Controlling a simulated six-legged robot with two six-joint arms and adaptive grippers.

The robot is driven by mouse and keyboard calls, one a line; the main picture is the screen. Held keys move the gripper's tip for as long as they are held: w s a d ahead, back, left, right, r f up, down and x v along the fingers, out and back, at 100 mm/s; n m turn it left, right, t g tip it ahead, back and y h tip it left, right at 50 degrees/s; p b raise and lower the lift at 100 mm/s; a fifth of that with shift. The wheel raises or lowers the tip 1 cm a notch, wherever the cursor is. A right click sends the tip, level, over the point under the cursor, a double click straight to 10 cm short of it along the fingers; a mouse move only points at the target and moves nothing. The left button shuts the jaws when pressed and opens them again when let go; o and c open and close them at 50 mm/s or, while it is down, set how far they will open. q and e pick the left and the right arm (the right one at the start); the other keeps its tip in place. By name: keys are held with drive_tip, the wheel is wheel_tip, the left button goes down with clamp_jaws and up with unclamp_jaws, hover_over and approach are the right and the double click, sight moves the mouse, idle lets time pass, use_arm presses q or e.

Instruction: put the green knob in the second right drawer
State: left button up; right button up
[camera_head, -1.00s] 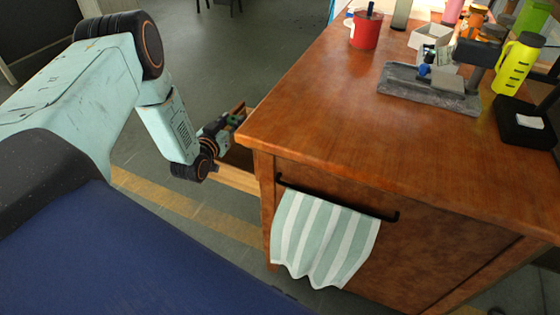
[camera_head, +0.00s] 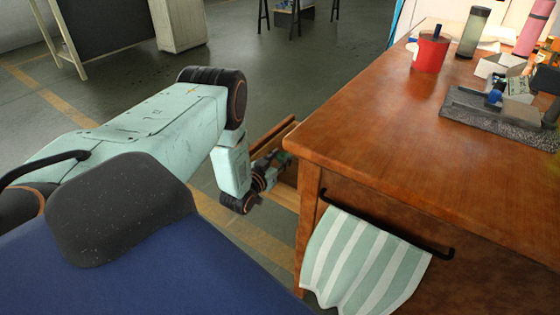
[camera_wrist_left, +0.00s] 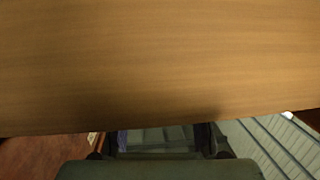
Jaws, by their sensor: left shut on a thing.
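My left gripper (camera_head: 272,167) is at the open drawer (camera_head: 284,196) on the left side of the wooden cabinet. It is shut, and a small patch of green, the green knob (camera_head: 287,159), shows at its fingertips. The knob is very small here and partly hidden. In the left wrist view a light wooden board fills the upper part, and the gripper's fingers (camera_wrist_left: 158,140) pass out of sight behind its lower edge. What they hold is hidden there. I cannot tell whether the knob touches the drawer. My right gripper is not in view.
The cabinet top (camera_head: 400,140) has a red cup (camera_head: 431,53), a grey bottle (camera_head: 473,32) and a grey tray-like block (camera_head: 490,115) on it. A striped towel (camera_head: 365,262) hangs from a black bar on the front. The floor left of the drawer is open.

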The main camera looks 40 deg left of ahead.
use_arm(q)
drive_tip(key=shift+f+b, duration=0.5)
drive_tip(key=shift+b, duration=0.1)
drive_tip(key=o, duration=1.1)
drive_tip(key=shift+r, duration=0.1)
drive_tip(key=shift+r+p, duration=0.6)
drive_tip(key=shift+p, duration=0.1)
drive_tip(key=p+v, duration=0.4)
drive_tip(key=v, duration=0.8)
drive_tip(key=shift+f, duration=0.1)
